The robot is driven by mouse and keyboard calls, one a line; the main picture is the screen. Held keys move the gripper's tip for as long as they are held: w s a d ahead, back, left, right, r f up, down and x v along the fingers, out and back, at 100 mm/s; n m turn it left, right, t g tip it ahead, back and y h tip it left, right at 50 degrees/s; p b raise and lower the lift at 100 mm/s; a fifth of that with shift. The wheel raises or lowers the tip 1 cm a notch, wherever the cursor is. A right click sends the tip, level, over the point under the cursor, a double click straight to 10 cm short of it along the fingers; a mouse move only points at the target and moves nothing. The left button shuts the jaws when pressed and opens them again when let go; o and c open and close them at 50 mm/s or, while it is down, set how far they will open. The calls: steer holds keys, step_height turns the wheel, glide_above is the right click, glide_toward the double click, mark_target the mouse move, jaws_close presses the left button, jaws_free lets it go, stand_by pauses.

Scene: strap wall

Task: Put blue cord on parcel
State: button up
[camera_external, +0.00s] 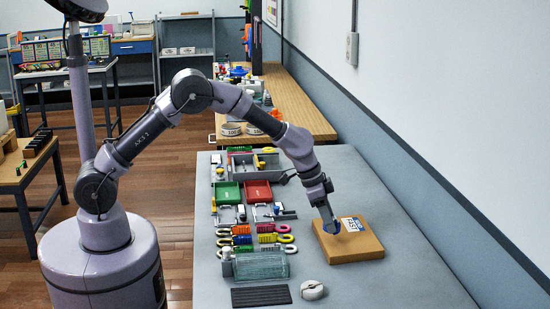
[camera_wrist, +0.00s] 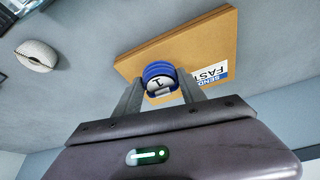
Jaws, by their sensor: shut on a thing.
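The parcel (camera_external: 355,245) is a flat brown box with a white and blue label, lying on the grey table. It also shows in the wrist view (camera_wrist: 135,66). My gripper (camera_external: 333,230) points down at the parcel's upper face, left of the label. In the wrist view my gripper (camera_wrist: 160,92) is shut on the blue cord (camera_wrist: 158,70), a small blue coil with a pale face carrying a dark mark. The cord is over the parcel; I cannot tell whether it touches the parcel.
Several coloured cords (camera_external: 268,238), a clear box (camera_external: 261,265), a green tray (camera_external: 228,193) and a red tray (camera_external: 258,193) stand to the left. The table right of the parcel is clear up to the wall.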

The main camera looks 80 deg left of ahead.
step_height(320, 180, down, 3)
steer(key=shift+f+b, duration=0.2)
steer(key=shift+b, duration=0.3)
steer(key=shift+r, duration=0.2)
steer(key=shift+s+f, duration=0.1)
steer(key=shift+f, duration=0.05)
steer(key=o, duration=1.4)
